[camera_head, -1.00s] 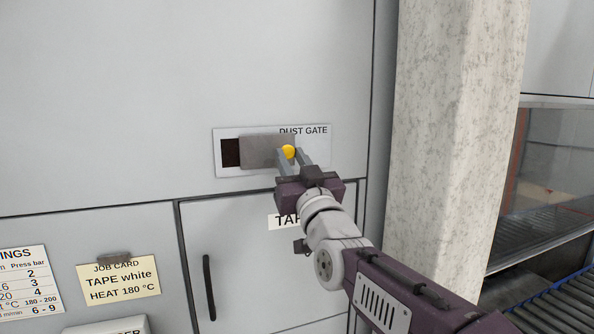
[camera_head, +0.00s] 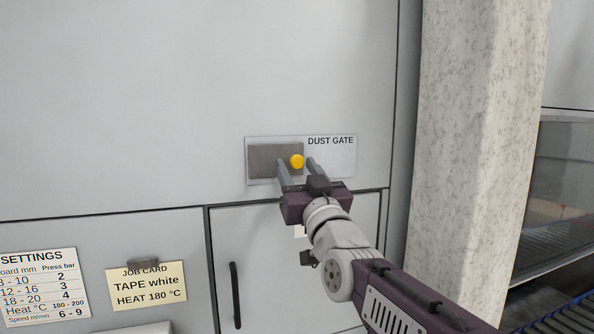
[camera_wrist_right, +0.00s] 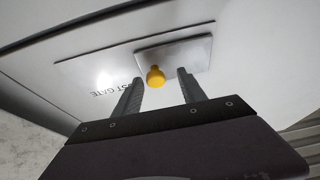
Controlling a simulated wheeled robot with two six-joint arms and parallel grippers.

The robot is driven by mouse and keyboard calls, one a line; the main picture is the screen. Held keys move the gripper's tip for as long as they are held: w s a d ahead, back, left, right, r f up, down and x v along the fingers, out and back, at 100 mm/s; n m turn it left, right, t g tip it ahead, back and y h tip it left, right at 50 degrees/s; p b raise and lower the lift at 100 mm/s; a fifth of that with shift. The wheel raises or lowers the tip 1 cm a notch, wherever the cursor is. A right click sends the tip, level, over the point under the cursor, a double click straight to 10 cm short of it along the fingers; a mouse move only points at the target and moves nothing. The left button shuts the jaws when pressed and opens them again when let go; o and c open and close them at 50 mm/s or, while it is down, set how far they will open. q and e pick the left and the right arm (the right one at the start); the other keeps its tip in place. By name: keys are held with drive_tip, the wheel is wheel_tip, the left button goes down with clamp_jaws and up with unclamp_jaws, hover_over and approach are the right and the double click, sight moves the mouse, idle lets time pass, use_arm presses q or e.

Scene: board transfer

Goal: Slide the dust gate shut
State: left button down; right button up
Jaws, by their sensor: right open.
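The dust gate's grey sliding plate (camera_head: 270,161) lies at the left end of its white backing panel (camera_head: 333,155), which is lettered DUST GATE. No dark opening shows beside the plate. A yellow knob (camera_head: 297,161) sits at the plate's right end. My right gripper (camera_head: 298,163) is open, with one finger on each side of the knob in the head view. In the right wrist view the knob (camera_wrist_right: 155,76) stands between and just beyond the fingertips (camera_wrist_right: 159,77), with clear gaps on both sides. My left gripper is not in view.
Below the panel is a cabinet door with a black handle (camera_head: 235,295). A job card (camera_head: 146,287) and a settings sheet (camera_head: 40,288) are on the wall at lower left. A speckled column (camera_head: 465,150) stands to the right.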

drive_tip(key=b+v, duration=0.5)
drive_tip(key=v, duration=0.4)
drive_tip(key=shift+w+a, duration=0.1)
